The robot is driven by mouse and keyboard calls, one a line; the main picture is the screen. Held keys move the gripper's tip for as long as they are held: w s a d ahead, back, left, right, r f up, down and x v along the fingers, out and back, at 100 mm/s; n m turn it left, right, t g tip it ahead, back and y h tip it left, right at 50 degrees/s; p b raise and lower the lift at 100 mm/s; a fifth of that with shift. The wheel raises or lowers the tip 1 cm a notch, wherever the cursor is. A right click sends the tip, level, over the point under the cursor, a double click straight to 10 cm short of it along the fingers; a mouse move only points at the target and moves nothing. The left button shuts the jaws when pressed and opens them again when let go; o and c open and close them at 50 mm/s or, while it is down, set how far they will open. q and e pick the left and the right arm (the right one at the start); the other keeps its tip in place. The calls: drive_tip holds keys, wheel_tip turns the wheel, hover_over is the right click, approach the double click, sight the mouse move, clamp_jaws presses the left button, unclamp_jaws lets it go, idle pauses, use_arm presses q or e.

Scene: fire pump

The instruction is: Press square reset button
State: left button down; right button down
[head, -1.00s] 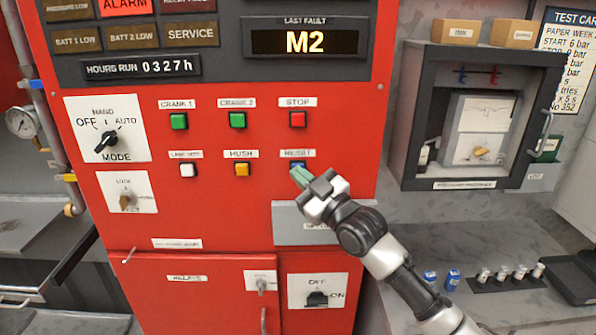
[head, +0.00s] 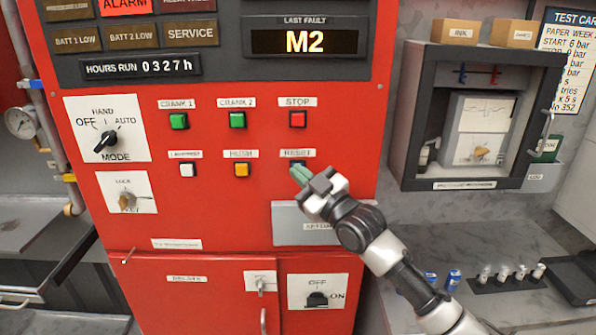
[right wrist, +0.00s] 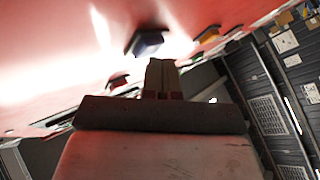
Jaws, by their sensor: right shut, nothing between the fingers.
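The square reset button (head: 299,163) sits under the RESET label on the red panel (head: 225,215), in the right column below the red STOP button (head: 297,119). In the right wrist view the blue reset button (right wrist: 148,43) stands out from the panel just beyond the shut fingertips (right wrist: 161,65). I cannot tell whether they touch. My left gripper is not in view.
The yellow HUSH button (head: 241,169) is left of the reset button, with a white button (head: 188,170) further left. Green CRANK 2 (head: 237,120) and CRANK 1 (head: 179,121) buttons are above them. A grey plate (head: 290,230) is below my gripper. An open grey cabinet (head: 400,145) stands at right.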

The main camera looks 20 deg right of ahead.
drive_tip(key=shift+w+d, duration=0.1)
drive_tip(key=shift+w, duration=0.15)
drive_tip(key=shift+s, duration=0.15)
idle(0.3)
drive_tip(key=shift+s+a+p, duration=0.25)
drive_tip(key=shift+s+p, duration=0.25)
drive_tip(key=shift+s, duration=0.25)
drive_tip(key=s+p, duration=0.1)
drive_tip(key=s, duration=0.1)
drive_tip(key=s+a+p, duration=0.1)
drive_tip(key=s, duration=0.1)
drive_tip(key=shift+s+a, duration=0.2)
drive_tip(key=shift+s, duration=0.2)
